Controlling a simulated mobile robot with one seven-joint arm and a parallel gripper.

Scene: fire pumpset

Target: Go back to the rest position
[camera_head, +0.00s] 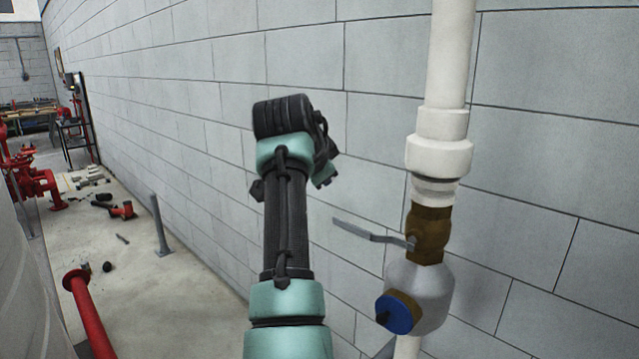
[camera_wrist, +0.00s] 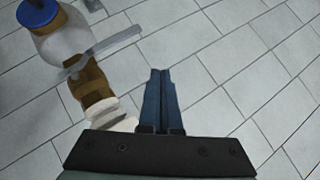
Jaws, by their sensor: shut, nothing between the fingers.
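My gripper (camera_wrist: 160,76) shows in the wrist view with its two blue fingers together, and nothing is between them. In the head view my arm rises in front of the wall and hides the fingers. A brass valve (camera_head: 429,232) with a grey lever handle (camera_head: 365,232) sits on a white vertical pipe (camera_head: 450,60) to the right of my arm. The lever points left. In the wrist view the valve (camera_wrist: 92,84) and its lever (camera_wrist: 105,48) lie to the left of the fingers, apart from them.
Below the valve is a grey fitting with a blue cap (camera_head: 394,314). A grey block wall (camera_head: 560,150) stands behind. At left are a red pipe (camera_head: 90,315), a grey floor post (camera_head: 159,225) and red pump parts (camera_head: 35,180). Some pale floor (camera_head: 190,310) is clear.

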